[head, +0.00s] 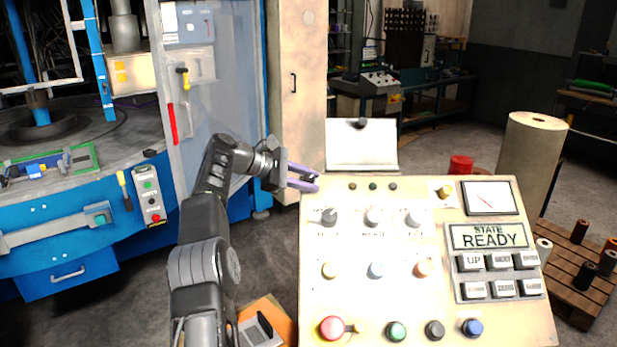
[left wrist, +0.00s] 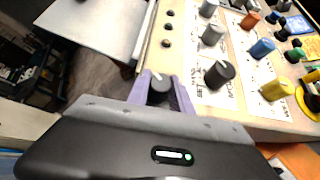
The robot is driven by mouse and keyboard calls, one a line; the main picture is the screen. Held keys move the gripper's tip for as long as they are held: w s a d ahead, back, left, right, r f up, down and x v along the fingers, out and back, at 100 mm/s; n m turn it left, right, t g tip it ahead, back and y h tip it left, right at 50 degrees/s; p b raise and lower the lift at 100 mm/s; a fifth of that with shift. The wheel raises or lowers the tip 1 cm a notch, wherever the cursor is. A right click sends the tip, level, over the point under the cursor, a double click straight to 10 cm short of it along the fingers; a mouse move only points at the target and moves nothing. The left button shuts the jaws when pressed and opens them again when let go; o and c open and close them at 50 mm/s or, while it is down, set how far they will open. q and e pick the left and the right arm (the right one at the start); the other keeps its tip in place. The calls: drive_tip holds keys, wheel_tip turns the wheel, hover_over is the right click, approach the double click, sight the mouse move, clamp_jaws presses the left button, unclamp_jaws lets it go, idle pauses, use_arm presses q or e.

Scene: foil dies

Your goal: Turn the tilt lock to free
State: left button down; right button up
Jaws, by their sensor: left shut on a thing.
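My left gripper (head: 303,178) reaches in from the left to the upper left corner of the control panel (head: 345,290). In the left wrist view its purple fingers (left wrist: 160,92) are closed on either side of a small black knob with a pale mark (left wrist: 160,88), which I take for the tilt lock. The knob sits near the panel's edge, in line with several small dark buttons (left wrist: 166,28). Its mark points toward the top of that view. In the head view the fingers hide the knob, and no lock or free label can be read. My right gripper is not in view.
A row of grey selector knobs (head: 373,217) lies just below the gripper. A red mushroom button (head: 331,328) is at the panel's lower left. A display reads STATE READY (head: 488,236). A white sheet on a stand (head: 362,146) rises behind the panel. A blue machine (head: 70,225) stands at left.

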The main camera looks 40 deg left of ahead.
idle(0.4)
use_arm(q)
drive_tip(key=c, duration=1.1)
unclamp_jaws()
drive_tip(key=shift+c, duration=0.2)
drive_tip(key=shift+r, duration=0.15)
